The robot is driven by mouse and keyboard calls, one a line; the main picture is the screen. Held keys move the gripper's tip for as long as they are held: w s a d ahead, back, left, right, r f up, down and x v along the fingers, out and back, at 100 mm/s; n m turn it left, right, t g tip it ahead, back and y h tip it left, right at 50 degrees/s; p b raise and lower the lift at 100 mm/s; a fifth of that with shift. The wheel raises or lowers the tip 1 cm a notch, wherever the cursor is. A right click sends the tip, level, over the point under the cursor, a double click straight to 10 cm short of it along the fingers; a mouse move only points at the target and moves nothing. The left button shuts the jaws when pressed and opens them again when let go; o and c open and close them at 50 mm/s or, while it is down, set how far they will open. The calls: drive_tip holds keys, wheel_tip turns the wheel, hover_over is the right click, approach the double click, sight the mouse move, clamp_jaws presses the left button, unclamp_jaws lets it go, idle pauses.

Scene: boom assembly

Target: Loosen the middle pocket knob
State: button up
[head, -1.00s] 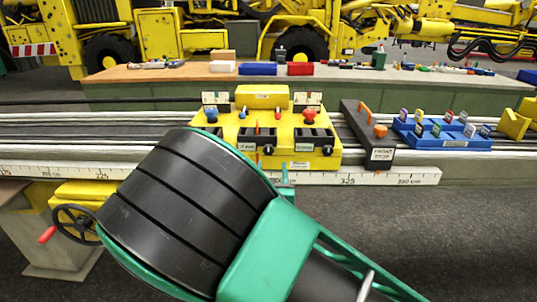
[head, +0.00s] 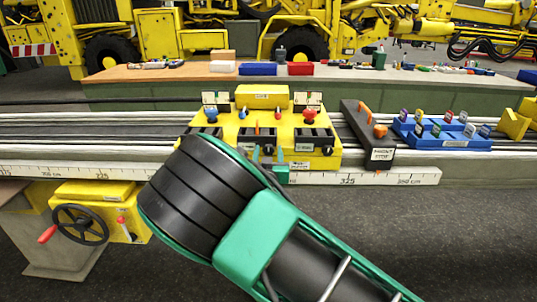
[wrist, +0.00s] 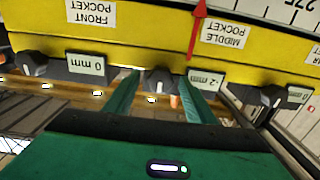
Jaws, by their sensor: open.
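The yellow pocket fixture (head: 315,157) stands on the rail bed in the head view. In the wrist view its yellow face (wrist: 150,45) appears upside down. The black middle pocket knob (wrist: 158,80) is beside a display reading about -2 mm (wrist: 206,80), below the MIDDLE POCKET label (wrist: 225,35). My gripper (wrist: 159,79) is open, with one green finger on each side of this knob. I cannot tell whether either finger touches it. In the head view, my gripper (head: 269,158) is at the fixture's front face.
The front pocket knob (wrist: 34,64), by a 0 mm display (wrist: 87,64), is left of my fingers; another knob (wrist: 271,96) is right. A black stop block (head: 370,140) with an orange lever and a blue tray (head: 440,137) of tags stand right of the fixture.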

drive_tip(key=shift+c, duration=0.3)
drive_tip(key=c, duration=1)
drive_tip(key=shift+o, duration=0.2)
